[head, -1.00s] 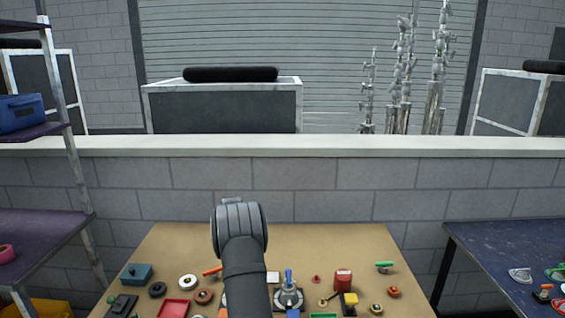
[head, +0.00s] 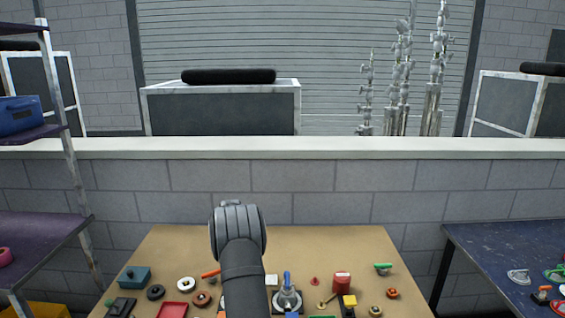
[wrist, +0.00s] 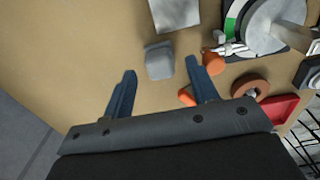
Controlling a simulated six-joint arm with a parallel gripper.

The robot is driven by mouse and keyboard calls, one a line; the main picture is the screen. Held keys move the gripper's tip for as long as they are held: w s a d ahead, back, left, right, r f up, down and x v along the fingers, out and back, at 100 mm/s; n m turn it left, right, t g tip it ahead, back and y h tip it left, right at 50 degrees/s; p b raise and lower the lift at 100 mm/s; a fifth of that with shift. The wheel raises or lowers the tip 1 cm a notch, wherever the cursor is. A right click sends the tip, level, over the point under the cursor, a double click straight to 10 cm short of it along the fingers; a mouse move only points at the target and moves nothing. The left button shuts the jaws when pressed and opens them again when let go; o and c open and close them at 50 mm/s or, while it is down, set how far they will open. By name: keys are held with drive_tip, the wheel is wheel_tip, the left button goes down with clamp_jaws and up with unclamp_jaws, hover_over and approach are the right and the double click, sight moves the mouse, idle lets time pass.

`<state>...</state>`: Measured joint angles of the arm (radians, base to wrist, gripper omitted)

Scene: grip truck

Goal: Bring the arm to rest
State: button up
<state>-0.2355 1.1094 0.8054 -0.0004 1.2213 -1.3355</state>
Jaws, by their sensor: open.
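My gripper (wrist: 165,85) shows in the wrist view with its two blue fingers spread apart and nothing held between them. It is above the tan worktable (wrist: 85,55). A grey block (wrist: 159,60) lies on the table just beyond the gap between the fingers. An orange piece (wrist: 187,97) shows beside the right finger. In the head view my dark arm rises in front of the table (head: 175,245) and is bent at the top. The gripper itself is hidden in the head view.
Several small items cover the table, including a teal box (head: 134,277), a red tray (head: 173,310), a clamp with a blue handle (head: 287,295) and a red box (head: 342,282). A block wall (head: 330,190) stands behind. A shelf (head: 45,225) is at left, a blue table (head: 500,255) at right.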

wheel_tip(320, 180, down, 2)
drive_tip(key=shift+f, duration=0.15)
wheel_tip(320, 180, up, 12)
wheel_tip(320, 180, down, 13)
drive_tip(key=shift+r, duration=0.2)
drive_tip(key=r, duration=0.5)
drive_tip(key=shift+d, duration=0.2)
drive_tip(key=s+d+r, duration=0.4)
drive_tip(key=d+r, duration=0.3)
drive_tip(key=d, duration=0.4)
drive_tip(key=a+f, duration=0.2)
drive_tip(key=f, duration=0.1)
drive_tip(key=a+f, duration=0.2)
drive_tip(key=f, duration=0.1)
drive_tip(key=w+a+f, duration=0.1)
drive_tip(key=a+f, duration=0.1)
drive_tip(key=f, duration=0.1)
drive_tip(key=shift+f, duration=1)
